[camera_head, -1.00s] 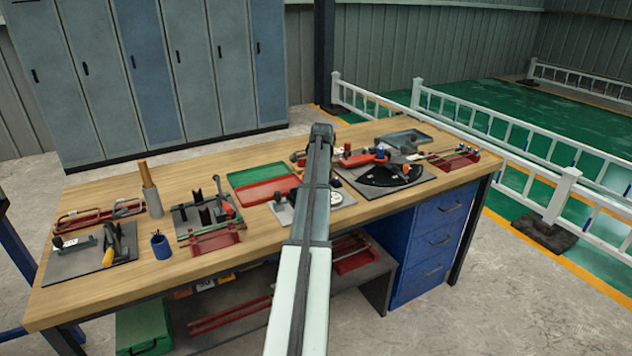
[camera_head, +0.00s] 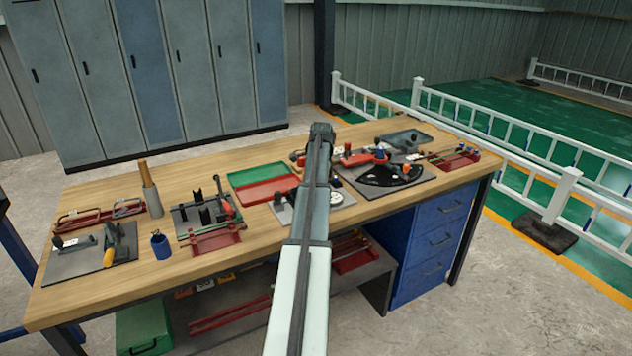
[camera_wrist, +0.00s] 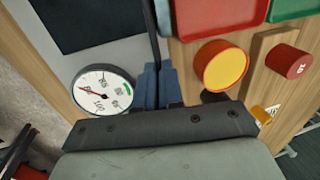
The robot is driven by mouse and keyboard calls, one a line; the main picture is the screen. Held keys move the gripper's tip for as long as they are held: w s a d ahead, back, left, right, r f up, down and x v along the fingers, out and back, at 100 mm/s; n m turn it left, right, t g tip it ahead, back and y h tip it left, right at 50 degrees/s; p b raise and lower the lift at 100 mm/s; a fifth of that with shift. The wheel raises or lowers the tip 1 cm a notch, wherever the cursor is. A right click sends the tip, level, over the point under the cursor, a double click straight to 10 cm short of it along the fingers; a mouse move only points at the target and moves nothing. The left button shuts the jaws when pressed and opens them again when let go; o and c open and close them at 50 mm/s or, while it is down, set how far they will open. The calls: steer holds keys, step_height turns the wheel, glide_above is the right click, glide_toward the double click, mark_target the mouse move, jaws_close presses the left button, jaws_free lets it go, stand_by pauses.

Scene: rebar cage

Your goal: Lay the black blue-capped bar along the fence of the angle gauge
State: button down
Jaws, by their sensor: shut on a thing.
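My gripper (camera_wrist: 158,84) shows in the wrist view as two blue-grey fingers close together. A thin dark bar (camera_wrist: 153,35) runs up the picture from between them, and they are shut on it. Its blue cap cannot be made out. In the head view my arm covers the gripper and the bar. The angle gauge (camera_head: 385,175), a black fan-shaped plate with red and blue parts, lies on a grey base at the right of the bench, to the right of my arm. Its fence cannot be made out clearly.
A round white dial (camera_wrist: 103,90) sits close left of the fingers. A yellow-topped red cylinder (camera_wrist: 222,66) and a red cylinder (camera_wrist: 288,62) stand to the right. A red rack with bars (camera_head: 458,158) is at the bench's right end.

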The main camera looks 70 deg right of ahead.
steer(key=shift+w+d, duration=0.1)
steer(key=c, duration=1.2)
jaws_free()
steer(key=r, duration=0.4)
steer(key=s+a+r, duration=0.1)
steer(key=r, duration=0.4)
steer(key=a+r, duration=0.1)
steer(key=r, duration=0.3)
steer(key=shift+s+r, duration=0.3)
steer(key=shift+s, duration=0.1)
steer(key=shift+d+r, duration=0.1)
steer(key=shift+r, duration=2.9)
